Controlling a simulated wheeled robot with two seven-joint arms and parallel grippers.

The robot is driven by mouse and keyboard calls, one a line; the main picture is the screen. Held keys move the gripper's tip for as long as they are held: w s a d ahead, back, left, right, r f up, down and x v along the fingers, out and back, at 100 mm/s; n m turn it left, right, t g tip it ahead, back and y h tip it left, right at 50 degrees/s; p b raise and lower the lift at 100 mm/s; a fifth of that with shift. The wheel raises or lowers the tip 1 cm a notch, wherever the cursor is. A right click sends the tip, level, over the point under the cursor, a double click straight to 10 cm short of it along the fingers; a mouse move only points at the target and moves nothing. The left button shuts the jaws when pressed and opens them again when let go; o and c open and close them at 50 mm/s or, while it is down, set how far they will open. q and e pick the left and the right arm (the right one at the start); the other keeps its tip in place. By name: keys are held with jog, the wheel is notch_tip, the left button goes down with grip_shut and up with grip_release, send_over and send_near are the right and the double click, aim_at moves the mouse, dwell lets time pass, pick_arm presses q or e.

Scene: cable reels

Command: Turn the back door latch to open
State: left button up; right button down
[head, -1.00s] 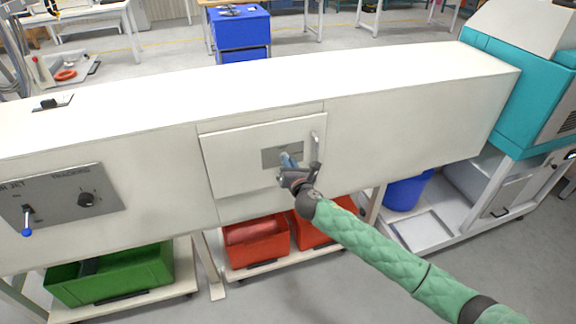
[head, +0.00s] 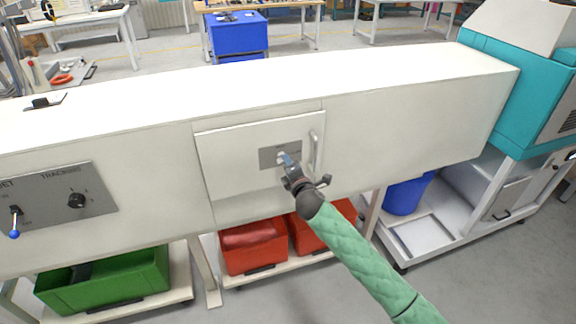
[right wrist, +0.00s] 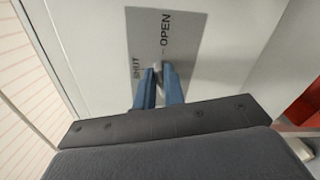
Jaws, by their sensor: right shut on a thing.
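The back door (head: 228,154) is a white panel in the front of the long white machine, with a vertical bar handle (head: 314,152) at its right side. A grey latch plate (head: 268,158) sits on the door; in the right wrist view the plate (right wrist: 170,28) reads OPEN and SHUT. My right gripper (head: 287,161) is at this plate, its blue fingertips (right wrist: 159,88) shut on the small metal latch (right wrist: 158,70) between the two words. The fingers hide much of the latch, so its exact angle is hard to tell. My left gripper is not in view.
A grey panel with a blue-tipped lever (head: 14,222) and a knob (head: 77,200) is at the left. Red bins (head: 254,248) and a green bin (head: 110,284) stand below the machine. A teal machine (head: 515,95) adjoins at the right.

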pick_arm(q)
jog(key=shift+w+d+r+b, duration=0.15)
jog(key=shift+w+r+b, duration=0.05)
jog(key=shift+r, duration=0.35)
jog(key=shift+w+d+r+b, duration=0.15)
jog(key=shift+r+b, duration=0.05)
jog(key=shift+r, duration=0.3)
pick_arm(e)
jog(key=shift+d+f+m, duration=0.1)
jog(key=shift+f+m, duration=0.1)
jog(key=shift+m, duration=1.6)
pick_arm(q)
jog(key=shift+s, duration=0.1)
pick_arm(e)
jog(key=c, duration=1.5)
grip_release()
